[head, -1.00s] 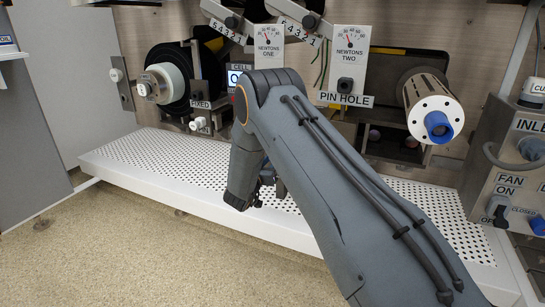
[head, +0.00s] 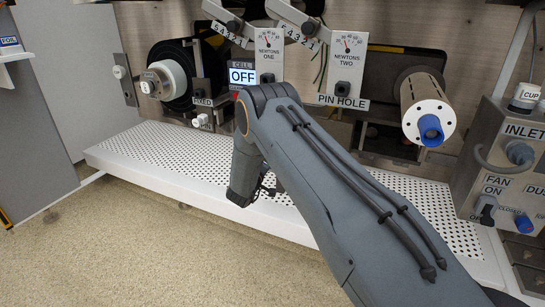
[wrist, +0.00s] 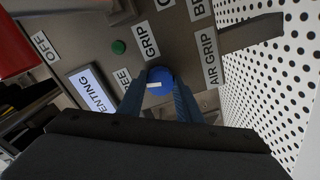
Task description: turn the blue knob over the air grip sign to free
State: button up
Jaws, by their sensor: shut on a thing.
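The blue knob (wrist: 160,78) is round, with a white mark on its left part. In the wrist view the mark points left, towards a partly hidden label ending in "EE" (wrist: 122,78). A "GRIP" label (wrist: 146,42) sits above the knob. The air grip sign (wrist: 210,58) is to the knob's right. My gripper (wrist: 160,92) is shut on the knob, one blue-grey finger on each side. In the head view the knob, the sign and my fingertips are hidden behind my arm.
A green button (wrist: 118,46) and a lit screen (wrist: 90,88) are on the same panel. A red part (wrist: 20,45) is at the upper left. A perforated white shelf (head: 150,155) runs below the machine.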

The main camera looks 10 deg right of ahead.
jog(key=shift+n, duration=1.3)
jog(key=shift+f, duration=0.1)
jog(key=o, duration=1)
jog(key=shift+o, duration=0.2)
jog(key=p+v, duration=0.3)
jog(key=v, duration=0.5)
